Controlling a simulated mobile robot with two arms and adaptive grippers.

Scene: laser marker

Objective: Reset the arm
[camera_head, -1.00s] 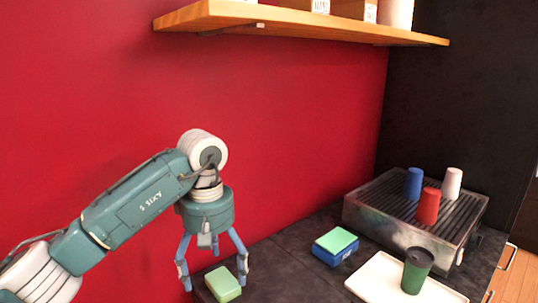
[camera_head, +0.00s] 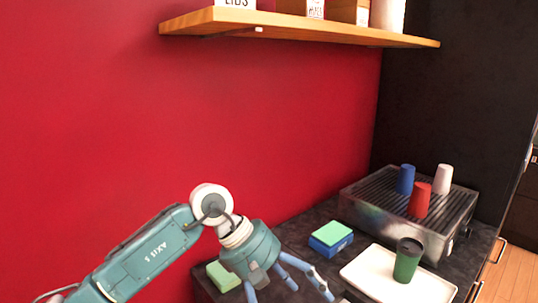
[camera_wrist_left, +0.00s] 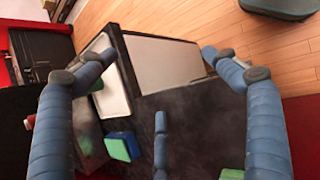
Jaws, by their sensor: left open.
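My left arm comes in from the left in the head view. Its gripper (camera_head: 288,280) has its blue fingers spread, with nothing between them, and is tilted toward the lower right near the counter's front. In the left wrist view the fingers (camera_wrist_left: 160,95) stand wide apart with the counter and floor showing between them. A light green block (camera_head: 223,276) lies on the counter just left of the gripper, apart from it. My right gripper is in neither view.
A green-topped blue block (camera_head: 331,237) lies on the dark counter. A white tray (camera_head: 364,283) holds a green cup (camera_head: 407,260). Behind it, a ribbed metal unit (camera_head: 372,213) carries blue, red and white cups. A wooden shelf (camera_head: 330,33) hangs above, against the red wall.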

